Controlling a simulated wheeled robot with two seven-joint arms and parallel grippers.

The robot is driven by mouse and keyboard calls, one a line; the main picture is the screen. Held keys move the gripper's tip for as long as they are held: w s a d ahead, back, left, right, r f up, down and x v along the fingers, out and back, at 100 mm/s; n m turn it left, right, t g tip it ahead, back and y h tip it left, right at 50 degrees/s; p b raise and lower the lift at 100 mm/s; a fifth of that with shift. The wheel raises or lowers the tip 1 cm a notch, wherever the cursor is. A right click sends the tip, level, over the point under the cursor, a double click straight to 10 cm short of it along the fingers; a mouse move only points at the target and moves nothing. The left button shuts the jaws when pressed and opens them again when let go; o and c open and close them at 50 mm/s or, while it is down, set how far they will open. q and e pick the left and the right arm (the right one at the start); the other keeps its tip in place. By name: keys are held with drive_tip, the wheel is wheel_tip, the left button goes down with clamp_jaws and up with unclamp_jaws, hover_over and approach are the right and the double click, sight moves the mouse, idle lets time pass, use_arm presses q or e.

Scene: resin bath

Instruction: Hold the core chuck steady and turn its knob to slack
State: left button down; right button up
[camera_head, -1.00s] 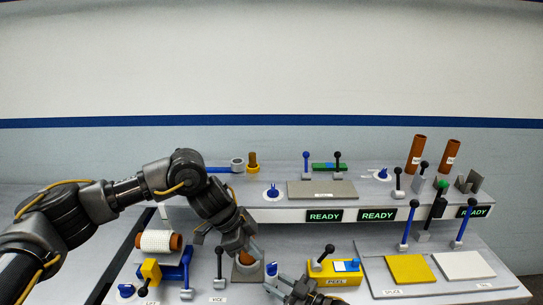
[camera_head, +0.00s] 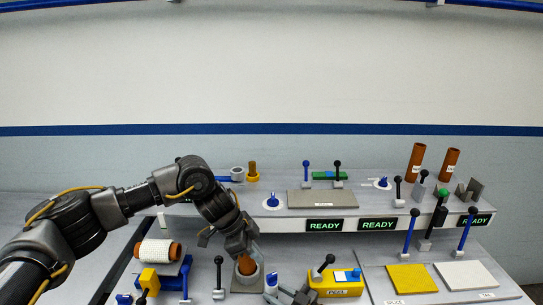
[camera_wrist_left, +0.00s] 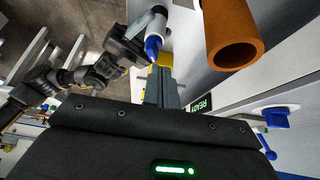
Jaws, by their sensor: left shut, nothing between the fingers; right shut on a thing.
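The core chuck, a grey round collar (camera_head: 247,283) with a brown tube (camera_head: 246,266) standing in it, is on the lower bench at the centre. Its blue knob (camera_head: 271,280) is at the collar's right side. The left wrist view shows the tube (camera_wrist_left: 232,35) and the blue knob (camera_wrist_left: 152,44). My left gripper (camera_head: 248,253) is shut and empty, just behind and above the tube; its fingertips are partly hidden in the head view. My right gripper (camera_head: 284,291) is low at the chuck's right, shut on what looks like the blue knob; the contact is hard to make out.
A yellow PEEL box (camera_head: 336,284) with a black lever stands right of the chuck. A white-wrapped roll (camera_head: 158,250) on a blue stand is at the left. Upright levers stand around. A raised shelf (camera_head: 285,225) with READY displays runs behind.

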use_arm(q)
drive_tip(key=shift+f, duration=2.5)
drive_tip(key=shift+s+d, duration=0.25)
drive_tip(key=shift+d, duration=0.2)
drive_tip(key=shift+s, duration=0.95)
drive_tip(key=shift+a, duration=0.15)
approach(268, 284)
drive_tip(key=shift+d+r, duration=0.55)
drive_tip(key=shift+d, duration=0.3)
